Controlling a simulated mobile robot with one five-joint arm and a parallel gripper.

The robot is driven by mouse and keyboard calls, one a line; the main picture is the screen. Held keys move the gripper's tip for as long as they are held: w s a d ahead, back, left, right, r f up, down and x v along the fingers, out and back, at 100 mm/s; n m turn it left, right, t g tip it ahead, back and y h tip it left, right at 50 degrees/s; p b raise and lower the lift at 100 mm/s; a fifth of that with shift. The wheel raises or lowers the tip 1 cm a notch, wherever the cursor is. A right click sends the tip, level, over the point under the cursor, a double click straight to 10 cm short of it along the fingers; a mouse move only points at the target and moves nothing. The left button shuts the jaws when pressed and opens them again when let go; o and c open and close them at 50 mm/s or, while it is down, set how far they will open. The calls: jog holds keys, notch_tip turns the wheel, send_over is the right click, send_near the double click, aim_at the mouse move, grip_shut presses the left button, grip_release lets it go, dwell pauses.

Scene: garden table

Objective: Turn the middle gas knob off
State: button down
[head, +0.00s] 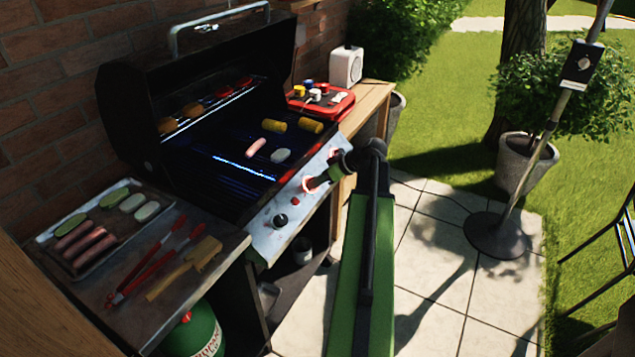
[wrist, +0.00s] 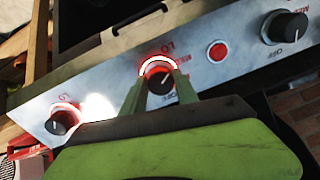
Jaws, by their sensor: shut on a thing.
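The middle gas knob (wrist: 160,79) is dark, with a lit red-white ring around it, on the grill's silver front panel (head: 265,241). My gripper (wrist: 159,88) has one green finger on each side of this knob and is shut on it. In the head view my gripper (head: 313,184) reaches the panel from the right and mostly hides the knob. Another knob (wrist: 62,121) with a red glow is at left in the wrist view. A third knob (wrist: 287,27), without a glow, is at upper right there; it also shows in the head view (head: 280,220).
A side shelf at left bears a food tray (head: 150,231), red tongs (head: 146,267) and a wooden brush (head: 187,266). A red tray (head: 338,107) and white radio (head: 346,66) stand beyond. A red button (wrist: 216,51) is beside the middle knob.

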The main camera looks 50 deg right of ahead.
jog(key=m, duration=0.5)
jog(key=shift+s+f+m+t, duration=0.1)
jog(key=shift+m+t, duration=0.2)
jog(key=shift+m, duration=0.1)
jog(key=m+b, duration=0.1)
jog(key=m, duration=0.5)
jog(key=shift+a, duration=0.1)
jog(key=m+h, duration=0.1)
jog(key=m, duration=0.5)
jog(key=shift+m, duration=0.4)
jog(key=m, duration=0.5)
jog(key=shift+m+h, duration=0.3)
jog(key=c, duration=0.9)
grip_release()
jog(key=shift+c, duration=0.2)
